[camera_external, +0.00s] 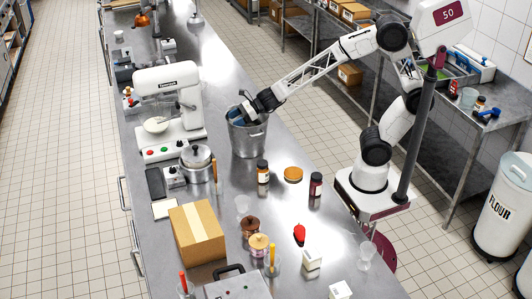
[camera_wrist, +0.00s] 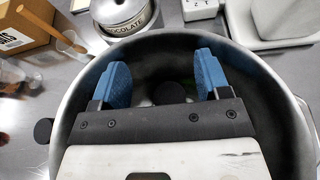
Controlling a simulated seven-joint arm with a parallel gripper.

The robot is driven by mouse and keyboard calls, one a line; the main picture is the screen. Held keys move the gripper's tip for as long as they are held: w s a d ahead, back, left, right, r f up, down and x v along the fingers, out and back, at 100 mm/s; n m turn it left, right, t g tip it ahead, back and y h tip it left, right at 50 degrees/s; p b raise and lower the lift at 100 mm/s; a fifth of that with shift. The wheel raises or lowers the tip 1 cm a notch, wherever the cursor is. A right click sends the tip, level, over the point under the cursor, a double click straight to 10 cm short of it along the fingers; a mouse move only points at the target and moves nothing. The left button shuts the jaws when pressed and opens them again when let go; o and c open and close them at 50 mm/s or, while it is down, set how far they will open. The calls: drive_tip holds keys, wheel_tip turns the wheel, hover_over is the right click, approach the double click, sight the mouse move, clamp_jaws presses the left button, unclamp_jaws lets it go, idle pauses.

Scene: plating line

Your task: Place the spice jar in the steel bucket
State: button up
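The steel bucket (camera_external: 250,143) stands on the steel counter, and its wide rim rings my gripper in the wrist view (camera_wrist: 278,75). My gripper (camera_external: 240,116) is at the bucket's mouth, pointing down into it. In the wrist view its two blue fingers (camera_wrist: 165,68) are spread apart with nothing clamped between them. A dark round top (camera_wrist: 168,93), which looks like a jar lid, shows inside the bucket between and below the fingers; its body is hidden.
A white stand mixer (camera_external: 172,100) and a lidded pot (camera_external: 197,164) stand left of the bucket. A cardboard box (camera_external: 197,233) is nearer the front. An orange round item (camera_external: 293,174) lies near the jars. The counter right of the bucket is fairly clear.

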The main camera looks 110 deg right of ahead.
drive_tip(key=shift+o, duration=0.3)
drive_tip(key=shift+s, duration=0.1)
drive_tip(key=v, duration=1.1)
drive_tip(key=shift+s+r, duration=0.15)
drive_tip(key=shift+s, duration=0.25)
drive_tip(key=shift+r, duration=0.1)
drive_tip(key=w+a+r+n+y, duration=0.3)
drive_tip(key=a+r+n, duration=0.4)
drive_tip(key=r, duration=0.4)
drive_tip(key=s+a+r+n+g+y, duration=0.1)
drive_tip(key=s+a+n+g+y, duration=0.1)
drive_tip(key=a+n, duration=0.55)
drive_tip(key=s+a+f+n+g, duration=0.5)
drive_tip(key=s+a+f+n, duration=0.1)
drive_tip(key=s+a+n, duration=0.5)
drive_tip(key=s+d+f+n+g+h, duration=0.2)
drive_tip(key=s+f+n+h, duration=0.3)
drive_tip(key=s+n, duration=0.5)
drive_tip(key=s+g, duration=0.1)
drive_tip(key=s, duration=0.2)
drive_tip(key=shift+d+f+g, duration=0.2)
drive_tip(key=shift+f+g, duration=0.1)
drive_tip(key=shift+g, duration=0.1)
